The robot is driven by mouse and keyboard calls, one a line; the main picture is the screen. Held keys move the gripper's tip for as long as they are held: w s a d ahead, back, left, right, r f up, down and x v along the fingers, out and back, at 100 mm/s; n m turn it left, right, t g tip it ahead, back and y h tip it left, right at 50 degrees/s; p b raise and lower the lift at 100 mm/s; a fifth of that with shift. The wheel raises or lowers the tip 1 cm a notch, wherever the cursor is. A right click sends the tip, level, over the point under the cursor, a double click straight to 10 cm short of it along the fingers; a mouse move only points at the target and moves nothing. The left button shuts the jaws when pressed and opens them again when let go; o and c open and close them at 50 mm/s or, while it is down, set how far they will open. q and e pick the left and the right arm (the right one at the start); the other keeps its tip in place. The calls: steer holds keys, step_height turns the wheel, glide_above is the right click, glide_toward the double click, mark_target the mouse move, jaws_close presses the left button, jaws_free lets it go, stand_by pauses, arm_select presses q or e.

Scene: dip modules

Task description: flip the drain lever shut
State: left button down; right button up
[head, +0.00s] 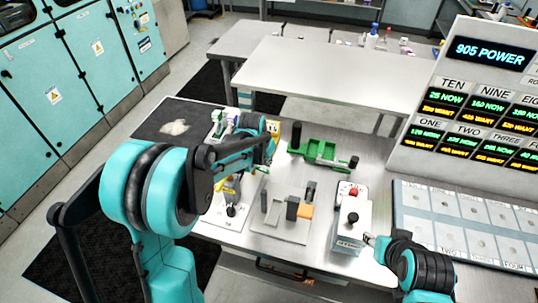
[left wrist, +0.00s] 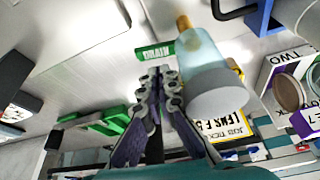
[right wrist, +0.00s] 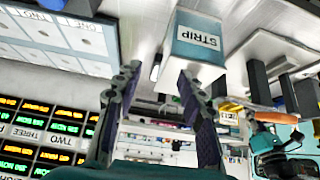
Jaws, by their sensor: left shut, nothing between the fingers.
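A green label reading DRAIN (left wrist: 155,52) shows just beyond my left fingertips in the left wrist view. I cannot clearly pick out the drain lever; my left arm covers part of that area in the head view. My left gripper (left wrist: 160,76) is shut and empty, its fingertips together. A pale translucent bottle-like part (left wrist: 205,65) with an amber tip and grey end stands beside the fingers; I cannot tell whether they touch. My right gripper (right wrist: 158,75) is open and empty, near the white box labelled STRIP (right wrist: 198,42).
A green fixture (head: 318,150) lies on the bench right of my left gripper. The display board (head: 463,110) and numbered panel (head: 470,222) bound the right side. The rear table (head: 335,75) is largely clear.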

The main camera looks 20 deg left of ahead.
arm_select(q)
steer(key=shift+s, duration=0.4)
steer(key=shift+s+a+f, duration=0.1)
steer(key=shift+f, duration=0.05)
steer(key=shift+s, duration=0.6)
stand_by(0.9)
steer(key=shift+s, duration=1)
steer(key=shift+w+a, duration=0.1)
steer(key=shift+w, duration=0.1)
